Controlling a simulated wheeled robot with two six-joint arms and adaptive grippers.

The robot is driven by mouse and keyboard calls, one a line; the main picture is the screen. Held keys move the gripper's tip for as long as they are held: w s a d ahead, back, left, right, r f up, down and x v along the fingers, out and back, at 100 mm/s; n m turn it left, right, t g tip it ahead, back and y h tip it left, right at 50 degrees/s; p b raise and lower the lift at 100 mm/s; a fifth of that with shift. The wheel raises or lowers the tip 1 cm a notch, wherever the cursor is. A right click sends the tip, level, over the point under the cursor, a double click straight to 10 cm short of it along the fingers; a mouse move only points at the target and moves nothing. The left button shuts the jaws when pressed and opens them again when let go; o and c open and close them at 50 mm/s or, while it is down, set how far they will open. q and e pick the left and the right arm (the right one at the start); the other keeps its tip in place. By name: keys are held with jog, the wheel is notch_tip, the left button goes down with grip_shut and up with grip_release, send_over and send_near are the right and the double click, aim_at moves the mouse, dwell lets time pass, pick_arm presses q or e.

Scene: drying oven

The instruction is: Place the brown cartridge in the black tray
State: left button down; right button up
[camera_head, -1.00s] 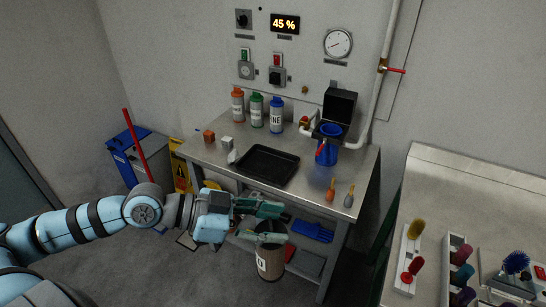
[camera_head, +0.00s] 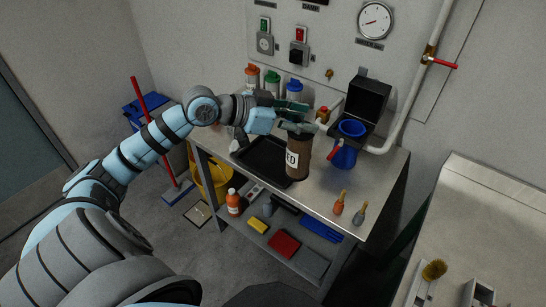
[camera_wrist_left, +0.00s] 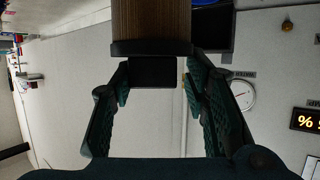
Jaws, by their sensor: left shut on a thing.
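The brown cartridge (camera_head: 298,158) is a brown cylinder with a dark top and a white label. It hangs upright from my left gripper (camera_head: 292,117), which is shut on its top. In the left wrist view the cartridge (camera_wrist_left: 151,20) fills the top middle, between the gripper fingers (camera_wrist_left: 152,85). The black tray (camera_head: 262,158) lies on the steel bench, behind and left of the cartridge in the head view. The cartridge covers the tray's right end. I cannot tell how high the cartridge is above the bench. My right gripper is not in view.
A blue cup (camera_head: 345,148) with a red handle stands right of the cartridge, by an open black box (camera_head: 366,103). Several bottles (camera_head: 272,84) stand behind my left gripper. Two small tools (camera_head: 348,207) lie at the bench's front right. A second bench (camera_head: 485,215) stands at the right.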

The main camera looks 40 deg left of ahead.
pick_arm(q)
jog(key=w+a+r+n+t+y+b, duration=0.2)
jog(key=w+a+r+n+y, duration=0.45)
jog(key=w+a, duration=0.5)
notch_tip(320, 180, down, 20)
jog(key=s+y+b, duration=0.1)
jog(key=s+b, duration=0.1)
jog(key=shift+s+a+r, duration=0.2)
jog(key=shift+s+r, duration=0.05)
jog(key=shift+s, duration=0.1)
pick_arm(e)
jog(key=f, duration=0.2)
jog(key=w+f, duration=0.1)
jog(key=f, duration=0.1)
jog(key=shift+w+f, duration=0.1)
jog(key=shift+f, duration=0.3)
pick_arm(q)
jog(key=shift+f, duration=0.1)
jog(key=c, duration=0.9)
grip_release()
